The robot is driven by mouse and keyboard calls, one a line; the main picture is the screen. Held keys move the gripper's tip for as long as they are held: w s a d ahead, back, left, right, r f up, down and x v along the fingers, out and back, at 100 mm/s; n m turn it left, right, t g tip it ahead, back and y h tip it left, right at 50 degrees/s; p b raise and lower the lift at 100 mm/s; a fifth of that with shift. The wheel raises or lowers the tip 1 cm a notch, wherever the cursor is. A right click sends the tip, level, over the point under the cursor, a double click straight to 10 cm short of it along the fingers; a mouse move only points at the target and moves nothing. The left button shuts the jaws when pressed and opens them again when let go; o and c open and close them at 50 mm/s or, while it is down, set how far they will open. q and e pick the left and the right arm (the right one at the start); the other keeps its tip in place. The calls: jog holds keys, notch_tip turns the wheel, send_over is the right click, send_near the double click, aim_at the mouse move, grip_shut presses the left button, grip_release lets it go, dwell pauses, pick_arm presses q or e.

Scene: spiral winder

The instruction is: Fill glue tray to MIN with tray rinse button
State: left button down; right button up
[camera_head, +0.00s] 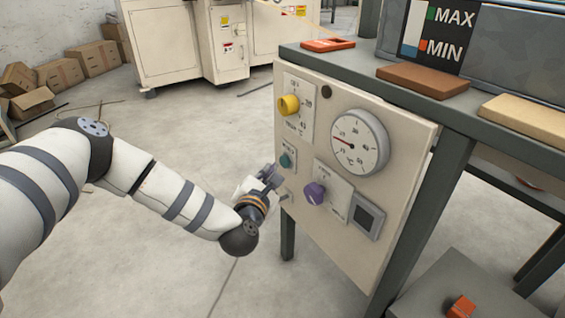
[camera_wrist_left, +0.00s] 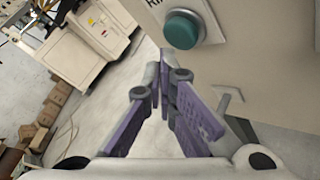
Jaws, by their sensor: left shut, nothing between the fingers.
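The teal tray rinse button (camera_head: 287,160) is on the left side of the cream control panel (camera_head: 385,259). It shows large at the top of the left wrist view (camera_wrist_left: 182,29), with a partly cut-off label beside it. My left gripper (camera_head: 275,177) is shut and empty, just left of and slightly below the button. In the left wrist view its fingertips (camera_wrist_left: 165,62) are together, below and left of the button, and look apart from it. The glue tray (camera_head: 510,42) is at the top right, with a MAX/MIN gauge (camera_head: 411,30); I cannot read its level surely. My right gripper is not in view.
The panel also has a yellow knob (camera_head: 289,105), a round dial (camera_head: 359,142), a purple knob (camera_head: 314,193) and a dark square switch (camera_head: 367,217). Brown (camera_head: 425,80) and tan (camera_head: 527,119) blocks lie on the bench edge.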

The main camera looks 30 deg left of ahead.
pick_arm(q)
jog(key=shift+w, duration=0.15)
jog(key=shift+w+d, duration=0.15)
jog(key=shift+w, duration=0.1)
jog(key=shift+w+d+b, duration=0.2)
jog(key=shift+w+b, duration=0.1)
jog(key=shift+w, duration=0.1)
dwell(1.6)
dwell(1.0)
jog(key=shift+s+a+p, duration=0.35)
jog(key=shift+s+p, duration=0.05)
jog(key=shift+s, duration=0.4)
jog(key=s, duration=0.1)
jog(key=s+a+p, duration=0.1)
jog(key=s, duration=0.1)
jog(key=s+a+p, duration=0.1)
jog(key=shift+s, duration=0.3)
